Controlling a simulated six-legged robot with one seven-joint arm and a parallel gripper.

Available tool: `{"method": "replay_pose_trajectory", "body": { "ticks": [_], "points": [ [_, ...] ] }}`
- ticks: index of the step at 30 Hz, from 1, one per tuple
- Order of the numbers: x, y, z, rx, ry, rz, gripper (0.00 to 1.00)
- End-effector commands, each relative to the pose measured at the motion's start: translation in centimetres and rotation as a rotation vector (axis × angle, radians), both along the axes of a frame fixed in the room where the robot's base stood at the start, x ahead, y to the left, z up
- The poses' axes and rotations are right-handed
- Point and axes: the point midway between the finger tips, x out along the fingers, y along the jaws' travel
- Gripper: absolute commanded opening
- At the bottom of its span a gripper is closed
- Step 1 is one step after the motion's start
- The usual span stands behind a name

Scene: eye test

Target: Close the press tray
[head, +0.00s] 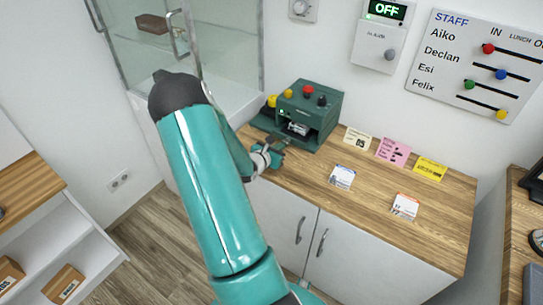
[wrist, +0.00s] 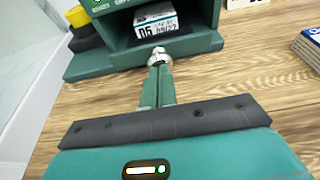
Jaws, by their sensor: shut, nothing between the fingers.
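The green press (head: 304,112) stands at the back left of the wooden counter, with a red knob and dark and yellow knobs on top. Its open front shows the tray (wrist: 195,45) with a white printed box (wrist: 157,21) in it, reading "05 09/27". The box also shows in the head view (head: 298,128). A silver knob (wrist: 158,55) is at the tray's front. My gripper (wrist: 157,72) is shut and empty, its fingertips at or very near this knob; contact is unclear. In the head view my gripper (head: 277,150) is just in front of the press.
Several cards lie on the counter right of the press, among them a pink card (head: 393,152) and a yellow card (head: 430,168). A glass cabinet (head: 230,60) stands left of the press. A wall display (head: 387,10) reads OFF.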

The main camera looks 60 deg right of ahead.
Motion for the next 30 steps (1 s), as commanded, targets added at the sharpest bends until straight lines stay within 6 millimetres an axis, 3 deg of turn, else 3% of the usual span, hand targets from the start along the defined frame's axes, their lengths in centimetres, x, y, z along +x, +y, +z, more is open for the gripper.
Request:
{"method": "replay_pose_trajectory", "body": {
  "ticks": [3, 9, 22, 30],
  "points": [
    [-0.4, -2.4, 0.0, -0.001, 0.000, -0.001, 0.00],
    [-0.7, -3.9, 0.1, -0.001, 0.000, -0.001, 0.00],
    [-0.7, -4.2, 0.3, -0.006, 0.001, -0.001, 0.00],
    [0.6, -3.0, 0.2, -0.003, 0.001, 0.000, 0.00]
  ]
}}
